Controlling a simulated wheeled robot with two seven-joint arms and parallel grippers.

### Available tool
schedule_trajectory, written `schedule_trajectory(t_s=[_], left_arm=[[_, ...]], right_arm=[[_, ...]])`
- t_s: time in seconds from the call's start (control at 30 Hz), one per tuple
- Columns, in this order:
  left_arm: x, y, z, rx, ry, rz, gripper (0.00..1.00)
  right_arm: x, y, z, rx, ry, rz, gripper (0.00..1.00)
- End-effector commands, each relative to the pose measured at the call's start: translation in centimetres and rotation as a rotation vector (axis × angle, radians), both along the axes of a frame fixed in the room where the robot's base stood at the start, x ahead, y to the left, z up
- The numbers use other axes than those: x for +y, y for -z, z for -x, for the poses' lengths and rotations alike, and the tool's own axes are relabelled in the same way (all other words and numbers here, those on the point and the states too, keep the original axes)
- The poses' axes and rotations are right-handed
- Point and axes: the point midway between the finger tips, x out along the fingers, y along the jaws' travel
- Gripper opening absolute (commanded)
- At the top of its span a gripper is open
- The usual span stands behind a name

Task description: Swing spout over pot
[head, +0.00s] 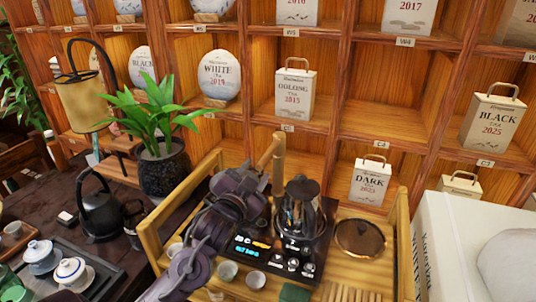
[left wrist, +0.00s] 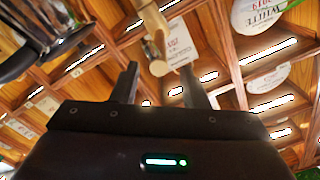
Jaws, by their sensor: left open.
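The bamboo spout (head: 279,158) stands as a pale post with a short side piece at the back of the tea station. The dark, shiny pot (head: 300,207) sits on the black control panel, to the right of the spout. My left gripper (head: 257,178) is just left of the spout and in front of it, hiding part of its lower end. In the left wrist view the open fingers (left wrist: 163,88) point towards the spout (left wrist: 153,25), whose end shows between and beyond their tips. I cannot tell whether they touch it. The pot (left wrist: 30,35) fills that view's upper left.
The black panel (head: 262,252) with a lit display lies in a wooden tray frame (head: 148,240). Small cups (head: 228,271) stand in front, and a round dark lid (head: 360,238) lies to the right. A potted plant (head: 163,172) and a black kettle (head: 100,215) stand left. Shelves close off the back.

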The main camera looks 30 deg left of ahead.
Motion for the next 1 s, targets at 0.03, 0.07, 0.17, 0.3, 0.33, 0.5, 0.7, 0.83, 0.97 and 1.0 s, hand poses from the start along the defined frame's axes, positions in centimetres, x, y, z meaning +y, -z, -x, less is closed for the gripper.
schedule_trajectory(t_s=[0.03,0.07,0.17,0.3,0.33,0.5,0.7,0.83,0.97,1.0], left_arm=[[0.2,-0.2,-0.7,-0.001,0.0,0.0,0.41],[0.3,-0.2,-1.1,-0.001,-0.001,0.0,0.41],[0.7,-0.3,-2.7,-0.001,-0.001,0.001,0.41],[1.1,-0.2,-4.8,0.001,-0.001,0.001,0.41],[1.2,-0.2,-5.1,0.0,0.0,0.001,0.41],[1.5,-0.1,-6.6,0.003,0.001,0.001,0.41],[1.6,0.1,-6.9,0.004,0.001,0.001,0.41],[1.6,0.1,-6.9,0.004,0.0,0.001,0.39],[1.6,0.1,-6.9,0.004,0.0,0.001,0.22],[1.6,0.1,-6.8,0.003,0.0,0.002,0.17]], right_arm=[[-0.1,-0.2,1.2,0.017,-0.001,0.003,0.48],[-0.2,-0.3,1.8,0.026,-0.001,0.004,0.48],[-0.5,-0.6,3.4,0.049,-0.003,0.009,0.48],[-0.9,-1.0,3.7,0.054,-0.003,0.012,0.48],[-0.9,-1.1,3.6,0.052,-0.004,0.013,0.48],[-0.8,-1.5,1.7,0.024,-0.004,0.011,0.48],[-0.7,-1.6,0.9,0.011,-0.004,0.009,0.48],[-0.7,-1.5,1.2,0.016,-0.004,0.009,0.48],[-0.7,-1.5,1.7,0.024,-0.003,0.01,0.48],[-0.7,-1.5,1.9,0.026,-0.003,0.01,0.48]])
